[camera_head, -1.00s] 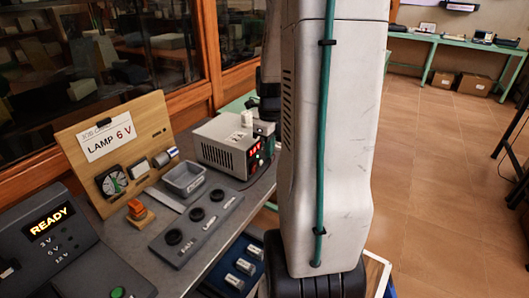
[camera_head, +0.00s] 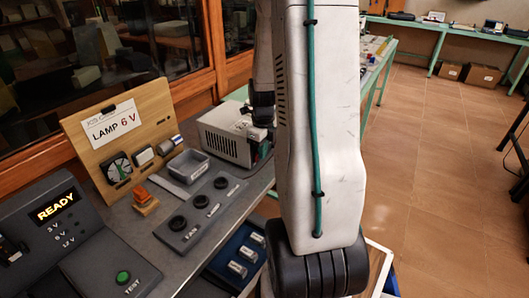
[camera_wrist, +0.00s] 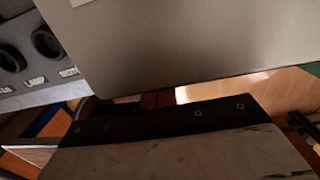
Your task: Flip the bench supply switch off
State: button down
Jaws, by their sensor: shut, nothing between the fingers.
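The bench supply (camera_head: 222,137) is a pale grey box with a vented side, standing on the dark bench behind the socket panel. My gripper (camera_head: 260,142) is shut and empty at the supply's front right end, partly hidden by my arm. It covers most of the supply's front face, so the switch and its position do not show. I cannot tell whether the gripper touches the supply. In the wrist view, a broad grey casing (camera_wrist: 190,45), apparently the supply's, fills the top. The switch is not visible there.
The socket panel (camera_head: 203,215) lies left of the supply; its sockets also show in the wrist view (camera_wrist: 45,42). A grey tray (camera_head: 188,167), the wooden LAMP 6 V board (camera_head: 85,120) and the READY console (camera_head: 50,238) stand further left. Open floor (camera_head: 430,200) lies right.

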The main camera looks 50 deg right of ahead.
jog(key=shift+w+r, duration=0.2)
jog(key=shift+w, duration=0.2)
jog(key=shift+r, duration=0.1)
jog(key=shift+r, duration=0.7)
jog(key=shift+s, duration=0.1)
